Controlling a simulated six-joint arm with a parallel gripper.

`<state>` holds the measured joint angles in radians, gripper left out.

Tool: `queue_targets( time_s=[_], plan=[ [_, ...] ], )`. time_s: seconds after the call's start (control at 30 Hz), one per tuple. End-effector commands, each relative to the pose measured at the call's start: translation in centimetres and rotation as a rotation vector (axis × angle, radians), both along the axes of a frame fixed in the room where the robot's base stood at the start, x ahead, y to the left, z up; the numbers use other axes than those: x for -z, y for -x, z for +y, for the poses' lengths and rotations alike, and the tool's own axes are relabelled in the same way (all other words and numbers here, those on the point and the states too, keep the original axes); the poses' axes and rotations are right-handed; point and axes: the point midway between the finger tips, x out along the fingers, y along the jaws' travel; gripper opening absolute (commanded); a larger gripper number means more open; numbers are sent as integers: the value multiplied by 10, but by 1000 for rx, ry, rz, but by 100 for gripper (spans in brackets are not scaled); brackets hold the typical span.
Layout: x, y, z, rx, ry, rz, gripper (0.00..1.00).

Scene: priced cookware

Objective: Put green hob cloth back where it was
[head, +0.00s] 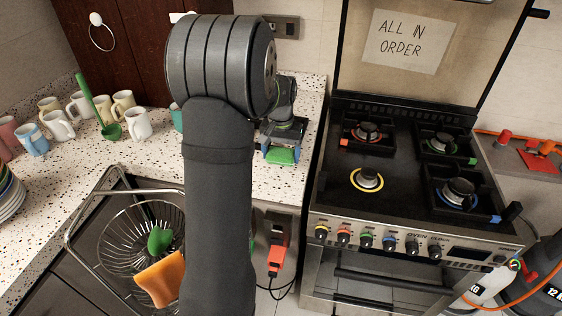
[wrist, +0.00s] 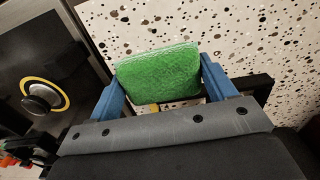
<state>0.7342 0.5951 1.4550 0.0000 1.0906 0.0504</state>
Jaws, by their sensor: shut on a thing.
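The green hob cloth (wrist: 158,72) is a folded, fuzzy green pad between the two blue fingers of my gripper (wrist: 165,85) in the wrist view. My gripper (head: 281,152) is shut on it. In the head view the green cloth (head: 282,156) shows under the gripper, over the right end of the speckled counter (head: 305,110), close to the stove's left side. I cannot tell whether the cloth touches the counter. My arm hides part of the counter and sink.
The stove (head: 398,185) stands right of the counter. Several mugs (head: 138,123) and a green ladle (head: 110,130) stand at left. The sink holds a wire basket (head: 118,245) with an orange cloth (head: 160,278). A red plug (head: 277,250) hangs below the counter. A sign (head: 407,40) reads "ALL IN ORDER".

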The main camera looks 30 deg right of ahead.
Motion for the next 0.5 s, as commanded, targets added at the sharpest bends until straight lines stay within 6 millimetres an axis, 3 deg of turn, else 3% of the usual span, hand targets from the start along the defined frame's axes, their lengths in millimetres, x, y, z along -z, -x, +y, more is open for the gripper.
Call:
queue_targets(
  time_s=[0.2, 0.5],
  plan=[
    [32, 1, 0, 0, -2, 2, 52],
    [34, 1, 0, 0, -1, 1, 52]
  ],
)
